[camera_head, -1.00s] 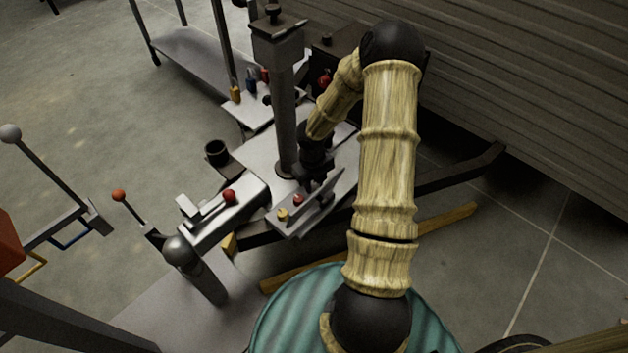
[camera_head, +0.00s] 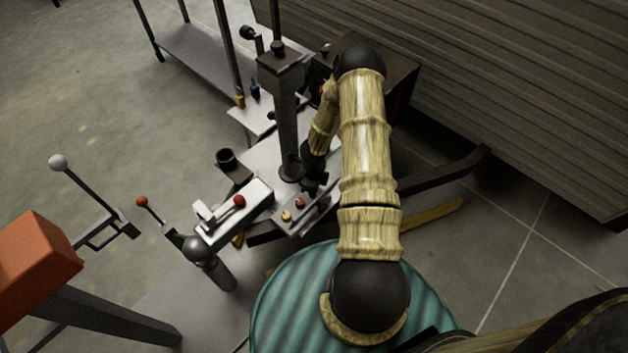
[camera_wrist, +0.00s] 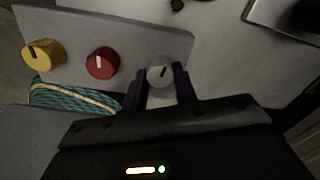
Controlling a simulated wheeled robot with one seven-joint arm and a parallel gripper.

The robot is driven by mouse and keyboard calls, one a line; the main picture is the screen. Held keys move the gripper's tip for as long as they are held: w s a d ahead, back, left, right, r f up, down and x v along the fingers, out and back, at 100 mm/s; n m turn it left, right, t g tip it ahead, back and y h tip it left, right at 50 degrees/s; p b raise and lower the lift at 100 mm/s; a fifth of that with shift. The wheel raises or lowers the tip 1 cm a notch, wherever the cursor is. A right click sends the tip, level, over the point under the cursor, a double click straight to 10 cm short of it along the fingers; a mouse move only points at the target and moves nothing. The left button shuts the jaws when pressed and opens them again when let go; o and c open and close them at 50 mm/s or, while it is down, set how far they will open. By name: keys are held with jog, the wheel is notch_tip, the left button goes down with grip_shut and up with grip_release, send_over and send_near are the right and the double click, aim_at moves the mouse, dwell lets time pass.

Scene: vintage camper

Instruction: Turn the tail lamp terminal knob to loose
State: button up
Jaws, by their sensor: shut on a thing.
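A sloped grey panel (camera_wrist: 210,42) carries three round knobs in a row. In the wrist view, the yellow knob (camera_wrist: 43,55) is at the left, the red knob (camera_wrist: 102,63) in the middle and a pale grey knob (camera_wrist: 159,72) at the right. I cannot read a label saying which is the tail lamp knob. My gripper (camera_wrist: 160,82) is shut on the grey knob, one finger on each side. Its dark pointer mark leans slightly right of upright. In the head view, the yellow knob (camera_head: 286,216) and red knob (camera_head: 300,203) show; my gripper hides the grey one.
A dark post (camera_head: 285,110) stands behind the panel. A white block with a red ball (camera_head: 239,201) and a black cup (camera_head: 227,159) are to its left. A teal striped round top (camera_head: 290,295) lies in front. A trailer coupling beam (camera_head: 440,172) runs right.

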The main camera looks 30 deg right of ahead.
jog(key=shift+n+p, duration=0.9)
jog(key=shift+p, duration=0.1)
jog(key=o, duration=1)
jog(key=r+p, duration=0.2)
jog(key=r, duration=0.3)
jog(key=r+p, duration=0.2)
jog(key=r, duration=0.4)
jog(key=r+p, duration=0.3)
jog(key=r, duration=0.3)
jog(key=shift+s+a+r, duration=0.15)
jog(key=shift+s+r, duration=0.05)
jog(key=shift+s, duration=0.1)
